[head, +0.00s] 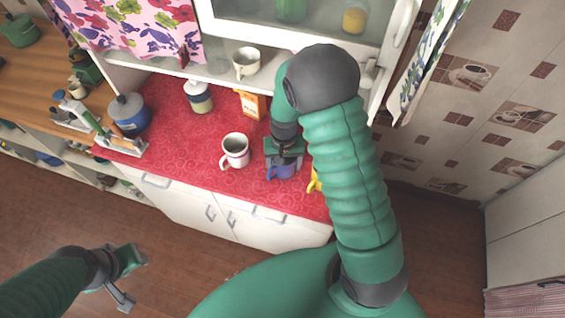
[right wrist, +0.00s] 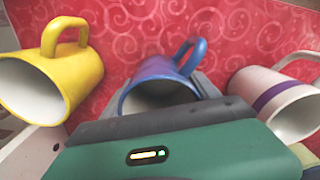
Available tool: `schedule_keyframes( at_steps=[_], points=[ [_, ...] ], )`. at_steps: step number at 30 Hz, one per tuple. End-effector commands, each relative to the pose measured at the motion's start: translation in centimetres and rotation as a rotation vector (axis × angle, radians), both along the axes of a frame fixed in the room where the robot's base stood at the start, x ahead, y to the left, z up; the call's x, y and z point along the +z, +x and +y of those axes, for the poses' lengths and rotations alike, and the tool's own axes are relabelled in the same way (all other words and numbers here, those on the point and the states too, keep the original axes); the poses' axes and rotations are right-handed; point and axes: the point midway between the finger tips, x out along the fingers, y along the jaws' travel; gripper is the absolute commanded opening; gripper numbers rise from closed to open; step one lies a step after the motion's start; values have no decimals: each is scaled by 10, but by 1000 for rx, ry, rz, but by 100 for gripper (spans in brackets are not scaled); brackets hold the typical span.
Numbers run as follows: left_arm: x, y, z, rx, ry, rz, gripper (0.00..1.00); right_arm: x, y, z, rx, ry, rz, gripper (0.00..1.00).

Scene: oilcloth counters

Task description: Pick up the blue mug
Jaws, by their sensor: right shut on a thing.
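The blue mug (head: 283,170) is on the red counter in the head view, partly hidden by my right gripper (head: 284,158). In the right wrist view the blue mug (right wrist: 163,75) shows its open mouth and its handle, with its lower part hidden behind the gripper (right wrist: 165,115). My right gripper is shut on the blue mug. I cannot tell whether the mug is clear of the counter. My left gripper (head: 128,277) is open and empty, low over the wooden floor and away from the counter.
A white mug (head: 235,151) with a purple band (right wrist: 275,98) and a yellow mug (right wrist: 52,72) flank the blue one. An orange box (head: 251,104), a lidded jar (head: 198,97) and a blue pot (head: 130,114) stand behind or left.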

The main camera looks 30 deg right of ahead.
Motion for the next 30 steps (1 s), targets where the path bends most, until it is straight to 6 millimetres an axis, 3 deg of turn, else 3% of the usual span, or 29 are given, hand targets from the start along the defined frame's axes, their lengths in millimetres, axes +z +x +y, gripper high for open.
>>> schedule_keyframes(
  at_steps=[1, 8, 17, 27, 30],
  points=[
    [0, 0, 0, 0, 0, 0, 36, 0, 0, 0, 0, 0, -1, 45],
    [0, 0, 0, 0, 0, 0, 36, 0, 1, 0, 0, 0, -1, 15],
    [-1, 0, 0, 0, 0, 0, 36, 7, 1, 0, 0, -1, -3, 14],
    [-10, 0, 0, 0, 0, 0, 36, 82, 2, 0, 1, -1, -8, 14],
    [-11, 0, 0, 0, 0, 0, 36, 95, 1, 0, 0, 1, -3, 14]
  ],
)
